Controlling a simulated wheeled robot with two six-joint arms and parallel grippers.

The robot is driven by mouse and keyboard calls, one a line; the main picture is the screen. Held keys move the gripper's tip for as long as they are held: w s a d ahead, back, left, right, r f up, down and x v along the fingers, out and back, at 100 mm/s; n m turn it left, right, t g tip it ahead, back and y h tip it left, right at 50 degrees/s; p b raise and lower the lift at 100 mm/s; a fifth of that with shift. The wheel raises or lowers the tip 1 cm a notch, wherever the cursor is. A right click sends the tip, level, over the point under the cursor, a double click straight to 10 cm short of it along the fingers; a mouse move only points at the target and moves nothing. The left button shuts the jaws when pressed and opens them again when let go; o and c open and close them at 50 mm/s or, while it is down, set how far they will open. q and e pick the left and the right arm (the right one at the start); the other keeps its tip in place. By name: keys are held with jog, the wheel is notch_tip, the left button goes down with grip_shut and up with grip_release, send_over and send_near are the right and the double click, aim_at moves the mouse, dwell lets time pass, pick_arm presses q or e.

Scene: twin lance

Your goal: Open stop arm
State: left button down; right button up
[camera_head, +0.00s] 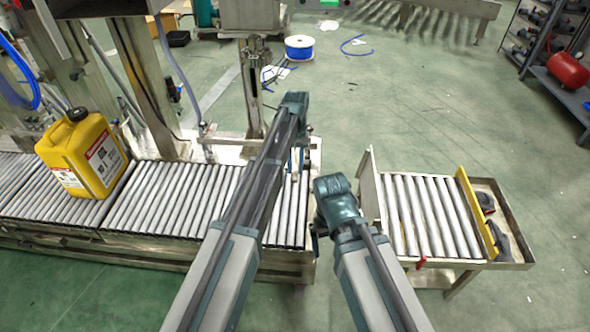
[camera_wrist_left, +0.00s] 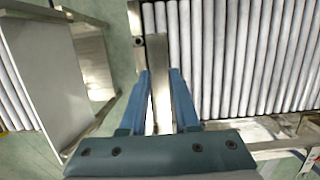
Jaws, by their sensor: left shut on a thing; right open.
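The stop arm (camera_wrist_left: 160,75) looks like a narrow metal bar at the end of the roller conveyor (camera_head: 150,205). In the left wrist view it runs up between the two blue fingers of my left gripper (camera_wrist_left: 161,85), which is shut on it. In the head view my left gripper (camera_head: 299,158) is at the conveyor's right end, and my own arm partly hides the bar. My right gripper (camera_head: 318,238) is over the gap between the conveyor and the small roller table, apart from the bar. It is open, its fingers mostly hidden.
A yellow oil can (camera_head: 85,158) stands upright on the conveyor's left part. A separate short roller table (camera_head: 425,215) stands to the right, with an upright metal plate (camera_head: 371,195) on its near side and a yellow bar (camera_head: 477,212) across its far side. Green floor separates the two.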

aim_at(297, 160)
pick_arm(q)
jog(key=r, duration=0.1)
jog(key=w+r+g+p, duration=0.1)
jog(key=r, duration=0.1)
jog(key=shift+w+r+g, duration=0.25)
jog(key=shift+w+g, duration=0.05)
jog(key=shift+w, duration=0.05)
pick_arm(e)
notch_tip(297, 160, up, 2)
jog(key=shift+r, duration=0.2)
pick_arm(q)
jog(key=c, duration=0.6)
grip_release()
jog(key=shift+c, duration=0.2)
jog(key=shift+r+p, duration=0.1)
jog(key=shift+p, duration=0.2)
pick_arm(e)
jog(key=shift+r, duration=0.1)
pick_arm(q)
jog(key=p+v, duration=1.2)
jog(key=v, duration=0.1)
jog(key=shift+r+p, duration=0.3)
jog(key=shift+p, duration=0.05)
pick_arm(e)
notch_tip(297, 160, up, 13)
pick_arm(q)
jog(key=shift+w, duration=0.1)
pick_arm(e)
jog(key=shift+f, duration=0.2)
